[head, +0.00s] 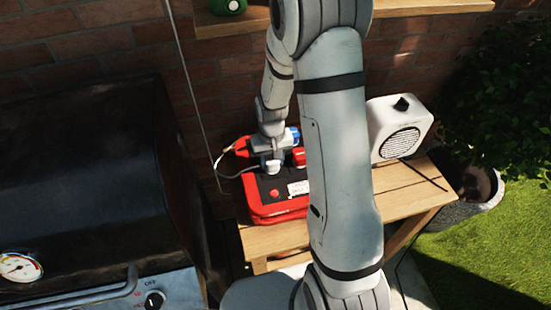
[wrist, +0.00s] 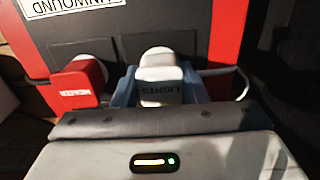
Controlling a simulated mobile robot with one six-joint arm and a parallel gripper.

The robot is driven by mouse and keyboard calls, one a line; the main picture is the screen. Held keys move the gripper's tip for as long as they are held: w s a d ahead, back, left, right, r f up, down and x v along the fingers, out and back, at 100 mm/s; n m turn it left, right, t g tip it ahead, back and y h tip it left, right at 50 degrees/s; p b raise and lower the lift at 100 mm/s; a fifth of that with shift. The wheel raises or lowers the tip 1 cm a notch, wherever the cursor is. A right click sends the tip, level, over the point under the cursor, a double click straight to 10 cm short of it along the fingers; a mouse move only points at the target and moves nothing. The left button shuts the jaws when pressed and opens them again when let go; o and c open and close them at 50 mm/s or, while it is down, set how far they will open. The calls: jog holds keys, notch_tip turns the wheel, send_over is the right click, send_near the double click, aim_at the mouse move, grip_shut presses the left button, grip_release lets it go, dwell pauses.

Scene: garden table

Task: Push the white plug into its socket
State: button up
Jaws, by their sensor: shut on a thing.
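The white plug (wrist: 160,88), marked LIGHTS, sits between the two blue-grey fingers of my gripper (wrist: 159,84) in the wrist view. My gripper is shut on it. In the head view, the white plug (head: 271,168) shows just below my gripper (head: 268,154), over the top of the red and black box (head: 252,207). The box's top also fills the back of the wrist view (wrist: 215,35). The white plug's front end and its socket are hidden, so I cannot tell whether they touch.
A red plug (wrist: 76,85) marked HEATER sits just left of my gripper in the wrist view. Pale cable (wrist: 238,78) loops at the right. The box stands on a wooden table (head: 262,241); a white speaker-like unit (head: 398,128) is at right, a grill (head: 85,170) at left.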

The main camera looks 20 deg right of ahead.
jog(key=shift+f, duration=0.35)
jog(key=o, duration=1)
jog(key=shift+r, duration=0.15)
notch_tip(320, 180, up, 8)
jog(key=shift+f+b, duration=0.25)
jog(key=shift+b, duration=0.25)
jog(key=shift+r, duration=0.15)
jog(key=s+r+t, duration=0.1)
jog(key=s+r, duration=0.4)
jog(key=s, duration=0.1)
jog(key=s+r+t, duration=0.1)
jog(key=s+r, duration=0.4)
jog(key=s, duration=0.1)
jog(key=s+d+r+t, duration=0.1)
jog(key=s+r, duration=0.4)
jog(key=s, duration=0.1)
jog(key=shift+s+d, duration=0.1)
jog(key=shift+s, duration=0.1)
